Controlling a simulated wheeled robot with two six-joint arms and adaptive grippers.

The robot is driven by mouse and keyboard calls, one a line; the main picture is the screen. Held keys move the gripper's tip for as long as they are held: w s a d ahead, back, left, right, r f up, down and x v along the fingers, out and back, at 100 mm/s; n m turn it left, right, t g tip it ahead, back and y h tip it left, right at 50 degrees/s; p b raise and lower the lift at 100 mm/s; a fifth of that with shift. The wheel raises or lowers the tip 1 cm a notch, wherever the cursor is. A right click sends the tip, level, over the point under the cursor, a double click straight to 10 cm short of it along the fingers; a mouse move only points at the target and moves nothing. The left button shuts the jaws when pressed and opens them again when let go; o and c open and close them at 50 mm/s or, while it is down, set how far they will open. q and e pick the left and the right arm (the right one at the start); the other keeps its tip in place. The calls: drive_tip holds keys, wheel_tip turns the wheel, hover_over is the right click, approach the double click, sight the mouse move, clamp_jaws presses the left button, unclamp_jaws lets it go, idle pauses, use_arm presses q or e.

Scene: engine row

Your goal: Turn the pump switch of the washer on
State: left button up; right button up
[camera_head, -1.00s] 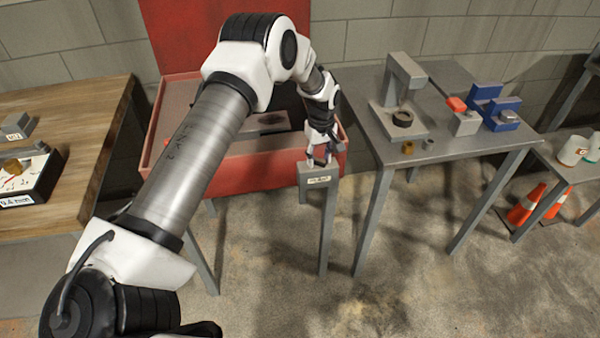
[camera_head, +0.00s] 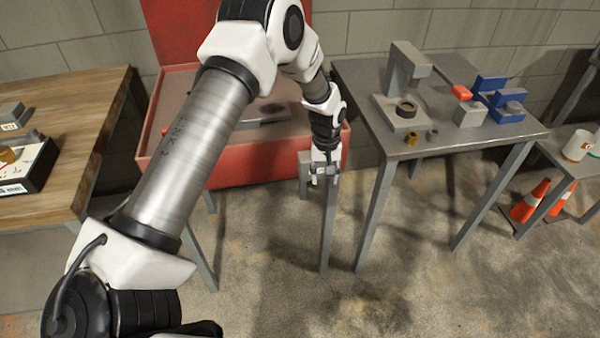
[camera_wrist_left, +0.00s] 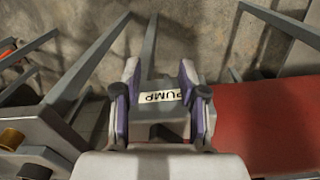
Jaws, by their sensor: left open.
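The red washer (camera_head: 255,170) stands against the wall with its lid raised. Its grey pump switch box (camera_head: 304,175) is at the front right, mostly covered by my left gripper (camera_head: 325,177) in the head view. In the left wrist view, the white "PUMP" label (camera_wrist_left: 160,97) shows between the two fingers of my left gripper (camera_wrist_left: 160,92). The fingers are apart, one on each side of the label. I cannot tell whether they touch the box. The switch's own lever and its position are hidden. My right gripper is not in view.
A grey table (camera_head: 455,140) to the right holds a press-like stand (camera_head: 405,80), a blue vise (camera_head: 497,100) and small rings. A wooden table (camera_head: 70,110) with instruments stands to the left. Orange cones (camera_head: 530,200) are at the far right. The front floor is clear.

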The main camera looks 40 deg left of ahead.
use_arm(q)
drive_tip(key=s+d+f+m+b, duration=0.1)
drive_tip(key=s+d+f, duration=0.3)
drive_tip(key=s+f, duration=0.4)
drive_tip(key=s+d+f+m+b, duration=0.2)
drive_tip(key=s+d+f+m, duration=0.1)
drive_tip(key=s+f, duration=0.6)
drive_tip(key=s+d, duration=0.1)
drive_tip(key=s, duration=0.3)
drive_tip(key=shift+m, duration=0.4)
